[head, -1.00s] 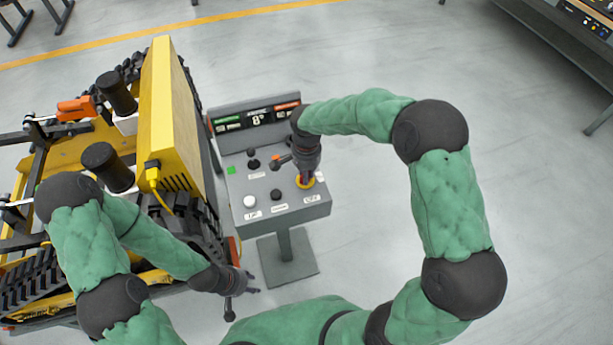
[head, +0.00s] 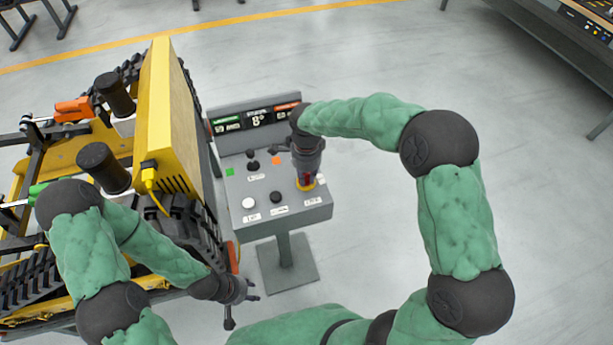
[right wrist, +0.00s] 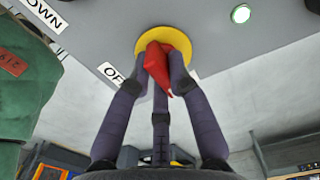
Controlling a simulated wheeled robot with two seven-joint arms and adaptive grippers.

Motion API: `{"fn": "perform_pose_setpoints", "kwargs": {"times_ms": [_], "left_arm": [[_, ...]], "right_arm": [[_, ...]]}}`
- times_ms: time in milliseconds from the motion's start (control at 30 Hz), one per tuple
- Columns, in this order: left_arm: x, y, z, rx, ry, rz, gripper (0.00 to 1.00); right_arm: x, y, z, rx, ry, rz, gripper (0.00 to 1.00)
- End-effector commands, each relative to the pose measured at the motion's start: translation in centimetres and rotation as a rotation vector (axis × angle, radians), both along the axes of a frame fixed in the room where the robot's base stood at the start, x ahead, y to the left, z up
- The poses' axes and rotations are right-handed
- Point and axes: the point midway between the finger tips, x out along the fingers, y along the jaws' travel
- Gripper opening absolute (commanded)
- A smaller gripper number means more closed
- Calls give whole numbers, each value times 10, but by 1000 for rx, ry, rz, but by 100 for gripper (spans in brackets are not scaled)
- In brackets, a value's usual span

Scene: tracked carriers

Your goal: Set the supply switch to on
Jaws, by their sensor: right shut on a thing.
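The supply switch is a red rotary handle (right wrist: 170,50) on a round yellow plate (right wrist: 190,38), at the right of the grey console's sloped face in the head view. My right gripper (head: 307,180) comes down on it from above. In the right wrist view its fingers (right wrist: 163,85) are closed around the red handle, which slants across the plate. A label beginning "OF" (right wrist: 112,74) is beside the plate, partly hidden by a finger. My left gripper (head: 245,293) is empty, its fingers spread, low beside the yellow carrier.
The grey console (head: 315,215) stands on a post and carries a display (head: 258,118), a white button (head: 249,203), a black button (head: 276,197) and a black knob (head: 253,165). The yellow tracked carrier (head: 155,110) stands close on its left.

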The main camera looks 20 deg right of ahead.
Motion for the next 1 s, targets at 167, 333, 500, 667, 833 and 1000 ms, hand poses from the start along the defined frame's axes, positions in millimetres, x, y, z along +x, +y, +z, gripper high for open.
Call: {"fn": "perform_pose_setpoints", "kwargs": {"times_ms": [167, 333, 500, 667, 833, 1000], "left_arm": [[0, 0, -1, 0, 0, 0, 40], [0, 0, -1, 0, 0, 0, 40], [0, 0, -1, 0, 0, 0, 40], [0, 0, -1, 0, 0, 0, 40], [0, 0, -1, 0, 0, 0, 40], [0, 0, -1, 0, 0, 0, 40]], "right_arm": [[0, 0, 0, 0, -1, -15, 0], [0, 0, 1, 0, -2, -15, 0], [0, 0, 1, 0, -2, -14, 25], [0, 0, 0, 0, -2, -14, 44], [0, 0, 0, 0, -1, -14, 44], [1, 0, 6, 0, -2, -13, 44]]}}
